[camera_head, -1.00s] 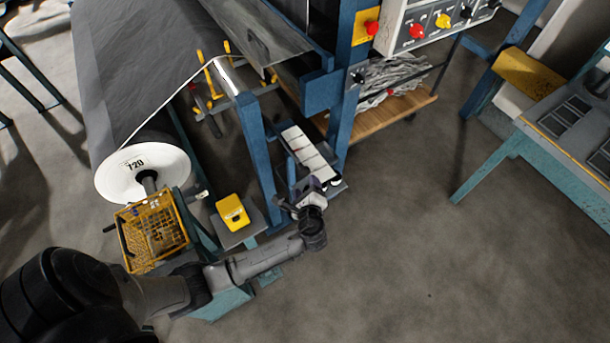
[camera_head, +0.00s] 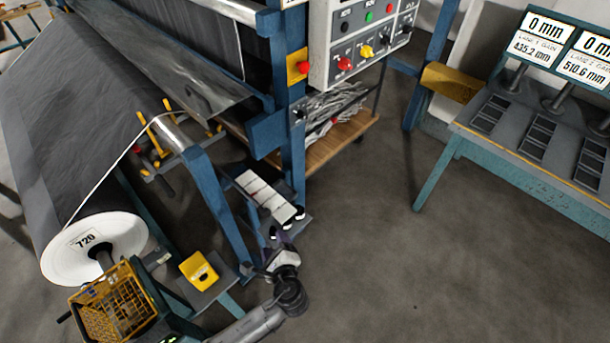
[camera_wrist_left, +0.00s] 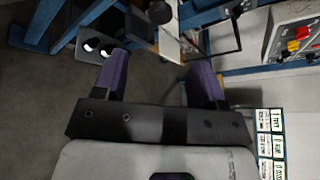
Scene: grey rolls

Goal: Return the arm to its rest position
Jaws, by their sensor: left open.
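My left arm comes in from the bottom of the head view, and its gripper (camera_head: 274,242) is beside the blue frame, just below a small shelf carrying white blocks (camera_head: 265,194). In the left wrist view the two purple fingers of the left gripper (camera_wrist_left: 160,80) stand wide apart with nothing between them. Part of the shelf with its two round white ends (camera_wrist_left: 98,46) shows beyond the left finger. My right gripper is not in view.
A grey roll marked 720 (camera_head: 95,248), a yellow crate (camera_head: 112,305) and a yellow box (camera_head: 198,270) are at the left. A teal bench with displays (camera_head: 540,150) stands at the right. The floor (camera_head: 400,260) between is clear.

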